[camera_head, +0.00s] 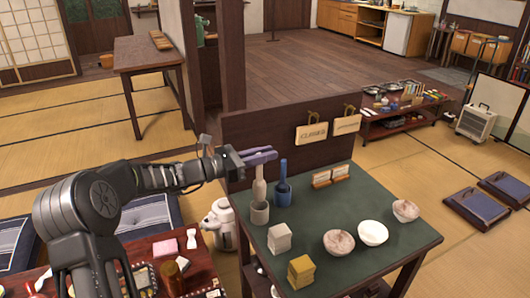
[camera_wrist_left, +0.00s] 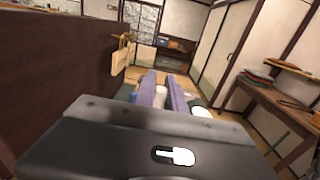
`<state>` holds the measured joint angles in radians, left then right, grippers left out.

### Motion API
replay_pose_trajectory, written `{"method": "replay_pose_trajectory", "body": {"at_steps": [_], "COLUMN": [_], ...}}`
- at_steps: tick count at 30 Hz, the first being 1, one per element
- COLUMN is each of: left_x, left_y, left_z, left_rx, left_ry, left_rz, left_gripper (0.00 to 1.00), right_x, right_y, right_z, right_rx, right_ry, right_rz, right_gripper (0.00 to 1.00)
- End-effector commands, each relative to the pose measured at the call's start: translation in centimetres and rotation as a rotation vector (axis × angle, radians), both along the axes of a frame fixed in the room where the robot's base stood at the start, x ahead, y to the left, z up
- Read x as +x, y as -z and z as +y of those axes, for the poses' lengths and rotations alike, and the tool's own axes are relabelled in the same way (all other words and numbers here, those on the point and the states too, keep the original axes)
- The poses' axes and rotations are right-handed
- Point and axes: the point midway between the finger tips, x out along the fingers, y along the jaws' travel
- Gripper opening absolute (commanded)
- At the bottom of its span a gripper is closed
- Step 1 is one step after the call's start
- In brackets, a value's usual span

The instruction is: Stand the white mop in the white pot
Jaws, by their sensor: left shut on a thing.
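The white mop (camera_head: 259,188) is upright at the left edge of the green-topped table. Its lower end meets the mouth of the white pot (camera_head: 260,214), which looks greyish; how deep it sits inside I cannot tell. My left gripper (camera_head: 262,156), with purple fingers, is shut on the mop's top end. In the left wrist view, the fingers (camera_wrist_left: 164,92) have a pale piece between them, and the pot is hidden. My right gripper is not in view.
A blue mop in a blue pot (camera_head: 283,194) stands close to the right. A grey block (camera_head: 279,238), a yellow block (camera_head: 300,271) and several bowls (camera_head: 373,233) are on the table. A dark panel (camera_head: 285,133) with hanging signs rises behind.

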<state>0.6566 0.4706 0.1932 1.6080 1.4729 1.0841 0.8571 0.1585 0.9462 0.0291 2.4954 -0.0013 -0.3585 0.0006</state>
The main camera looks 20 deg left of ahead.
Motion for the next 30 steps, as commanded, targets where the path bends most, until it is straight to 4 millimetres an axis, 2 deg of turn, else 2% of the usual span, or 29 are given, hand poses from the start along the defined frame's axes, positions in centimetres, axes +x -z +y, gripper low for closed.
{"method": "replay_pose_trajectory", "body": {"at_steps": [1,15,21,30], "left_x": [0.0,0.0,0.0,0.0], "left_y": [0.8,4.7,5.5,5.7], "left_z": [0.0,0.0,0.0,0.0], "left_rx": [-0.001,-0.001,0.000,0.000], "left_ry": [0.000,0.000,0.000,0.000], "left_rz": [0.001,0.001,0.000,0.000], "left_gripper": [0.00,0.00,0.00,0.00], "right_x": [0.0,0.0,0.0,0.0], "right_y": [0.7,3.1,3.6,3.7], "right_z": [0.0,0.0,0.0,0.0], "right_rx": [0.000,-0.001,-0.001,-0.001], "right_ry": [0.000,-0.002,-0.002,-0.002], "right_rz": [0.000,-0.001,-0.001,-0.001], "right_gripper": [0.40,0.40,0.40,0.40]}}
